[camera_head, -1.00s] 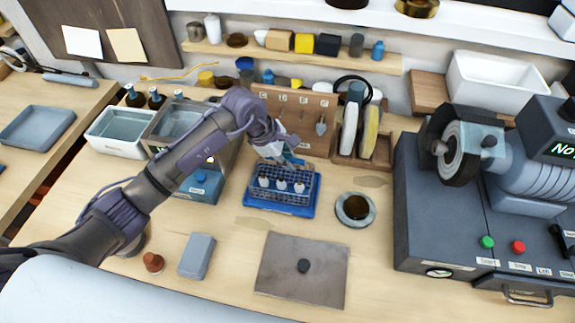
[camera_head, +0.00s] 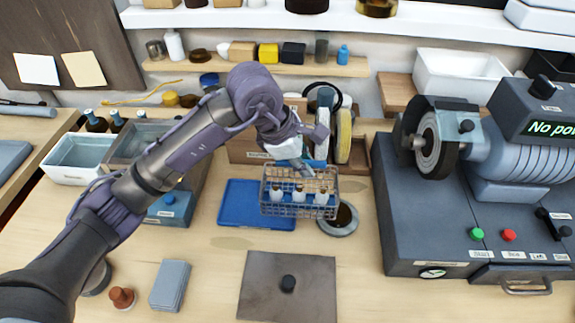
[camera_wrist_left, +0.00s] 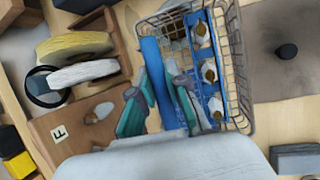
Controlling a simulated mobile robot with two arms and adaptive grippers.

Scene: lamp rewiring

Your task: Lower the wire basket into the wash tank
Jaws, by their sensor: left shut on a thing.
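The wire basket (camera_head: 300,207) holds white-bodied parts in a row. It is raised above the bench, to the right of the blue tray (camera_head: 238,204). My left gripper (camera_head: 303,166) is shut on the basket's upper part. In the left wrist view the basket (camera_wrist_left: 240,85) hangs beyond the gripper's teal-padded fingers (camera_wrist_left: 160,98). My right gripper is out of view.
A round dish (camera_head: 343,221) lies below and right of the basket. A wheel rack (camera_head: 358,160) stands behind it. A grey machine (camera_head: 425,225) fills the right. A flat plate (camera_head: 262,298) lies in front.

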